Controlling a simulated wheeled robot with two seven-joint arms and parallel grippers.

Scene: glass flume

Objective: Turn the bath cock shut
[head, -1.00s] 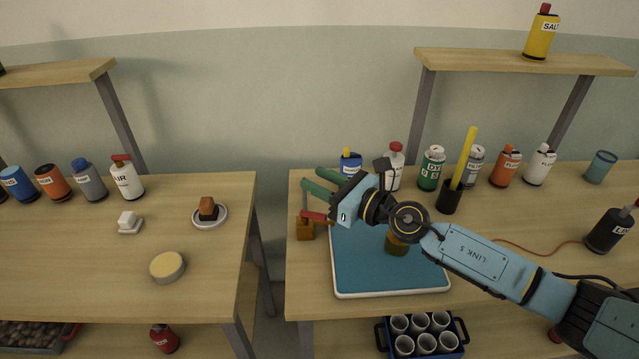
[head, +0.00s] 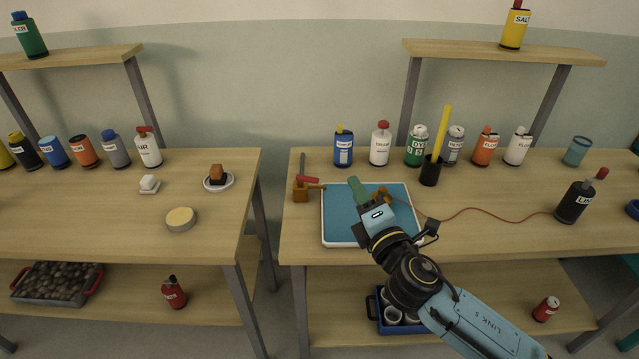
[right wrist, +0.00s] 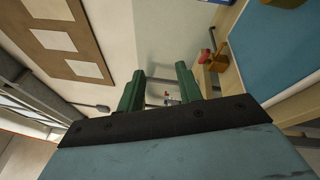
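The bath cock (head: 301,193) is a brass body with a red lever (head: 308,180), on the left end of the right bench, just left of the blue-topped tray. The lever lies roughly crosswise, above a brass spout that points right. My right gripper (head: 356,186) is over the tray, to the right of the cock and apart from it. In the right wrist view its two green fingers (right wrist: 160,85) are spread with nothing between them. The cock (right wrist: 217,60) with its red lever (right wrist: 204,56) shows there beyond the right finger. My left gripper is not in view.
The blue-topped tray (head: 341,229) lies under my right gripper, with a brown object (head: 381,194) partly hidden behind it. A black cup (head: 430,171) holding a yellow stick and several bottles stand behind. A blue crate (head: 374,309) is on the shelf below. A gap separates the benches.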

